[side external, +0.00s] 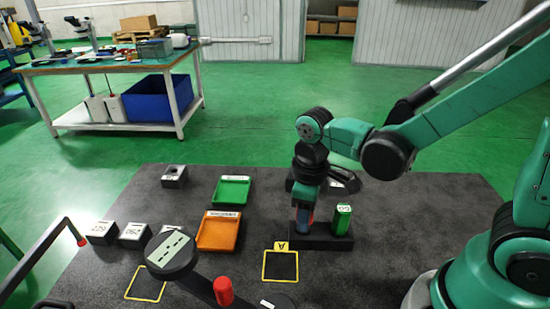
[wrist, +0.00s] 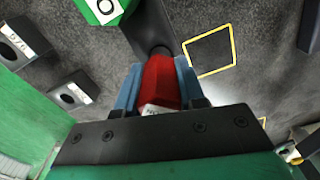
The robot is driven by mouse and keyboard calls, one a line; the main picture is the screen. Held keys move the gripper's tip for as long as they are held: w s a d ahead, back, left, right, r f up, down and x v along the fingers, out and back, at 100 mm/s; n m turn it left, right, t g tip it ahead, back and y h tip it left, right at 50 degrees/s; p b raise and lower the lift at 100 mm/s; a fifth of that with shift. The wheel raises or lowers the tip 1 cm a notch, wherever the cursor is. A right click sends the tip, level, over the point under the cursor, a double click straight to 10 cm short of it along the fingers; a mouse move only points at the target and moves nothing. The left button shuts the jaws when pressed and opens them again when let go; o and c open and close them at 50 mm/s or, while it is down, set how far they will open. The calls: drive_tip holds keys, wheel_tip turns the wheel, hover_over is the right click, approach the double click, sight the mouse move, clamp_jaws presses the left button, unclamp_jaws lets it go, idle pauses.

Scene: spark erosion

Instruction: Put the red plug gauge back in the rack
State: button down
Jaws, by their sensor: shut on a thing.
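My gripper (wrist: 162,80) is shut on the red plug gauge (wrist: 158,82), its blue fingers on either side of the handle. In the side view my gripper (side external: 305,214) points straight down over the left part of the black rack (side external: 322,241), and only a sliver of red shows by the fingers. The green plug gauge (side external: 342,219) stands upright in the rack's right part; it also shows at the top of the wrist view (wrist: 104,8). The red gauge's lower end meets a dark area at the rack; I cannot tell whether it is inside a hole.
A yellow-outlined square (side external: 280,279) lies left of the rack. An orange tray (side external: 219,231) and a green tray (side external: 232,190) lie further left, with several steel blocks (side external: 134,233) beyond. A round-topped dark fixture (side external: 172,252) and a red cylinder (side external: 224,290) stand in the foreground.

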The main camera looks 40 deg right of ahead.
drive_tip(key=shift+f, duration=0.8)
idle(0.4)
drive_tip(key=shift+c, duration=2.2)
unclamp_jaws()
drive_tip(key=shift+r, duration=2.8)
drive_tip(key=shift+d, duration=0.1)
drive_tip(key=d+r+m+t, duration=0.3)
drive_tip(key=r+m+t, duration=0.2)
drive_tip(key=m+t, duration=0.1)
drive_tip(key=shift+d+t, duration=0.4)
drive_tip(key=shift+t, duration=0.2)
